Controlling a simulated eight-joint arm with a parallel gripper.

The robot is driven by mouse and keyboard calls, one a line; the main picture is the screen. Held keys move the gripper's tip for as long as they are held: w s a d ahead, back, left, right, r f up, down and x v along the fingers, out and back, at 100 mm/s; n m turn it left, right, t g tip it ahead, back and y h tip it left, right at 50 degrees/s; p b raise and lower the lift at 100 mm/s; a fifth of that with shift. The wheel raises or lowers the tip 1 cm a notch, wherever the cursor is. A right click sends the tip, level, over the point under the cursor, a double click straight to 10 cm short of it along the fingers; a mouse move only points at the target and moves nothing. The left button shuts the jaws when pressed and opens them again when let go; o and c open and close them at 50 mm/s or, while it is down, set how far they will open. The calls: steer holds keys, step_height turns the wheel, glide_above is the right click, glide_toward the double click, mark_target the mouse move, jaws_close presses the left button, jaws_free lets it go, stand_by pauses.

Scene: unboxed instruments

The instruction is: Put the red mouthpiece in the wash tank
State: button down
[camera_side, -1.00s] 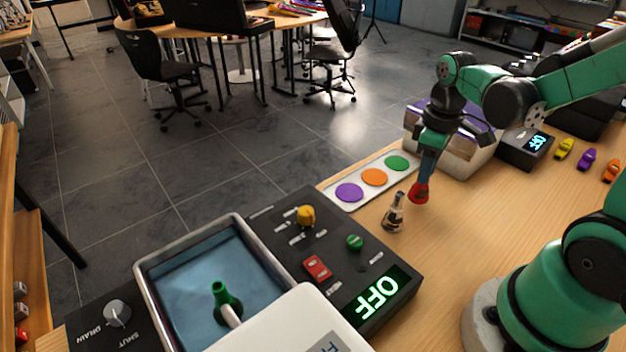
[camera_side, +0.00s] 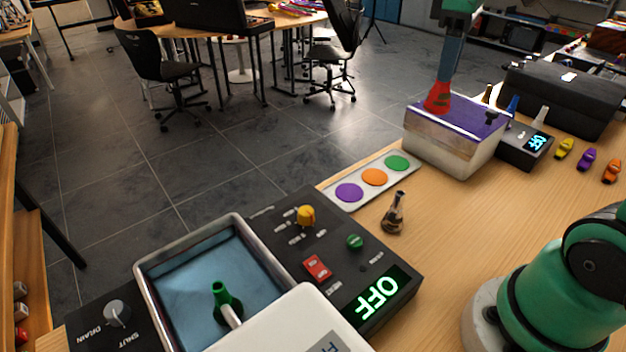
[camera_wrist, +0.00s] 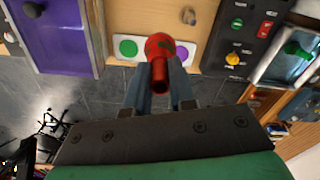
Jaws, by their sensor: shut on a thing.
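My gripper (camera_side: 447,77) is shut on the red mouthpiece (camera_side: 438,97) and holds it up, in the side view in front of or above the purple-topped box. In the wrist view the red mouthpiece (camera_wrist: 158,48) sits between my two fingertips (camera_wrist: 160,70), its narrow end toward the camera. The wash tank (camera_side: 205,283) is at the lower left, with bluish liquid and a green mouthpiece (camera_side: 226,303) on a pale rod in it. The tank also shows at the right of the wrist view (camera_wrist: 290,58).
The purple-topped box (camera_side: 450,152) stands at the back of the table. A white strip with coloured discs (camera_side: 375,177), a dark metallic mouthpiece (camera_side: 394,213) and the control panel (camera_side: 325,245) reading OFF lie between box and tank. Yellow, purple and orange pieces (camera_side: 587,159) lie at right.

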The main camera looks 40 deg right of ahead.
steer(key=w+a+f+n, duration=0.1)
steer(key=w+a+n, duration=0.25)
steer(key=a, duration=0.55)
steer(key=w+a+f+n, duration=0.2)
steer(key=w+a+n, duration=0.15)
steer(key=a, duration=0.45)
steer(key=w+a+f+n, duration=0.15)
steer(key=w+a, duration=0.25)
steer(key=a, duration=0.5)
steer(key=s+a+f+n, duration=0.3)
steer(key=a, duration=0.6)
steer(key=shift+w+f, duration=0.15)
steer(key=shift+f, duration=4.8)
steer(key=shift+f, duration=0.5)
steer(key=c, duration=0.7)
jaws_free()
steer(key=shift+o, duration=0.2)
